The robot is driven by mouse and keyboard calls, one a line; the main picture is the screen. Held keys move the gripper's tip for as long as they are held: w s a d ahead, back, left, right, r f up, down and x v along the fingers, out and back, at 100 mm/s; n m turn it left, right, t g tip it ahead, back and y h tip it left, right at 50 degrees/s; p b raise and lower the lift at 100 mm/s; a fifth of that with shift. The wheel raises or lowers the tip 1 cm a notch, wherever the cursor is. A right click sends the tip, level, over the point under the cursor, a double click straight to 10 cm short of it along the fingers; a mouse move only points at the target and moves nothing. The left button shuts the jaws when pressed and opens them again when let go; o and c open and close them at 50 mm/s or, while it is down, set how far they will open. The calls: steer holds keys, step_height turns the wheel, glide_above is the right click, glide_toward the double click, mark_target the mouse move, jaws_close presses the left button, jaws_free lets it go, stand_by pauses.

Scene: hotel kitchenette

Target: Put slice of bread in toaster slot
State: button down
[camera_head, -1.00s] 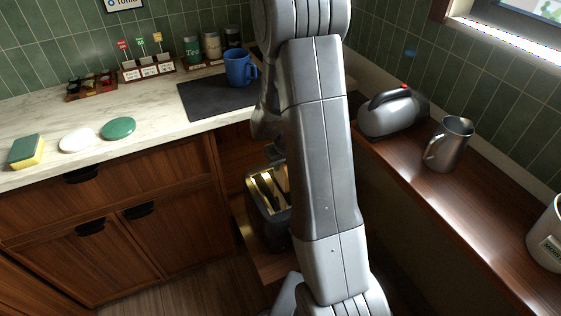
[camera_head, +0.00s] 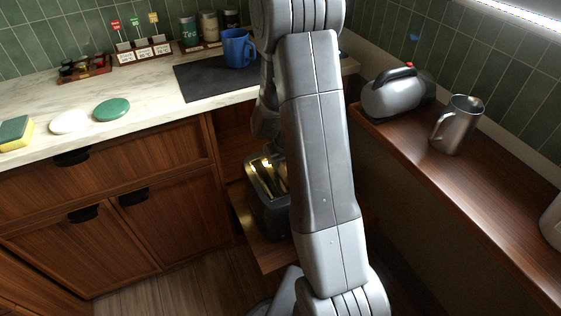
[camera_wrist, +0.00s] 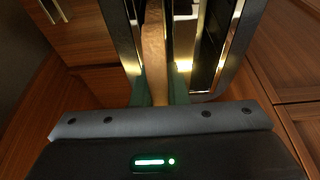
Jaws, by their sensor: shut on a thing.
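The toaster (camera_head: 267,212) is a dark box with bright metal slot edges, on a pulled-out wooden shelf, partly behind my arm in the head view. In the wrist view the toaster (camera_wrist: 122,40) fills the top, with its slots running away from me. My gripper (camera_wrist: 158,92) is shut on the slice of bread (camera_wrist: 153,50), seen edge-on as a brown strip between the greenish fingers. The bread lines up with the left slot region, beside a metal divider; how deep it sits cannot be told. My arm hides the gripper in the head view.
The wooden shelf (camera_head: 270,255) surrounds the toaster, with cabinet fronts at left. A marble counter (camera_head: 140,85) holds a blue mug (camera_head: 237,49) on a dark mat. A kettle (camera_head: 390,97) and a metal pitcher (camera_head: 457,125) stand on the right ledge.

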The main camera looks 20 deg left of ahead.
steer(key=c, duration=1.3)
jaws_free()
steer(key=shift+c, duration=0.2)
steer(key=shift+r, duration=0.1)
steer(key=p+v, duration=0.2)
steer(key=v, duration=1.1)
steer(key=shift+r, duration=0.3)
steer(key=shift+s+f, duration=0.1)
steer(key=b+x, duration=0.1)
steer(key=x, duration=1.2)
